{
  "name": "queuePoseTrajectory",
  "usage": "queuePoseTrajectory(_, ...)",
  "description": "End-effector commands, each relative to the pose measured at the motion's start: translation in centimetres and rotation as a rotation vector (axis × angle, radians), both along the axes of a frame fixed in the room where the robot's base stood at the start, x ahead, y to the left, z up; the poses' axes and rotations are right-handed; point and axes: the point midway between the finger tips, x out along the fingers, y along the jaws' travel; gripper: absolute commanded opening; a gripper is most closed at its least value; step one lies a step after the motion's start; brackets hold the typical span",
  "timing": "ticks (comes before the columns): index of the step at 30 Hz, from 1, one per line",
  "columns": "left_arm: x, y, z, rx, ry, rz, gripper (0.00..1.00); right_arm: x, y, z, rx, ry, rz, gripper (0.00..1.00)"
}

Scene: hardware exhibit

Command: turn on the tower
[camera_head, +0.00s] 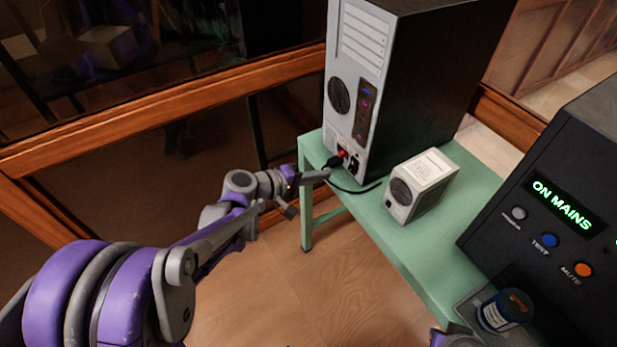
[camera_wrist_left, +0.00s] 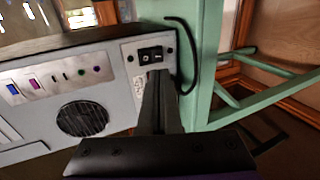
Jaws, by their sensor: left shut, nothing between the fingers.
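The black computer tower (camera_head: 430,75) stands upright on a green table, its light grey back panel facing my left arm. In the left wrist view the tower's back (camera_wrist_left: 60,110) lies sideways, with a fan grille and coloured ports. My left gripper (camera_head: 326,174) is shut and empty, close to the low end of the back panel. In the wrist view its fingertips (camera_wrist_left: 159,76) are right at the switch's lower edge; I cannot tell whether they touch.
A small white box unit (camera_head: 421,184) stands beside the tower on the green table (camera_head: 405,238). A black cable (camera_head: 357,190) runs between them. A dark unit reading "ON MAINS" (camera_head: 563,205) and a blue-labelled tin (camera_head: 503,311) are at right. Wooden rails run behind.

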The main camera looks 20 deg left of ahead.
Motion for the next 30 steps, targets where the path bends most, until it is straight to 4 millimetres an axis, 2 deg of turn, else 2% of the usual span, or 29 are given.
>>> queuePoseTrajectory(6,3.2,-2.6,-1.6,-0.001,0.0,-0.002,0.0,0.0,0.0,-0.3,0.0,0.001,0.0,0.0)
queuePoseTrajectory(12,4.8,-3.9,-2.3,0.0,0.0,-0.001,0.0,0.0,0.0,-0.4,0.0,0.001,0.0,0.0)
queuePoseTrajectory(30,5.6,-4.4,-2.8,0.0,0.0,0.001,0.0,-0.1,0.0,-0.7,0.0,0.002,0.0,0.0)
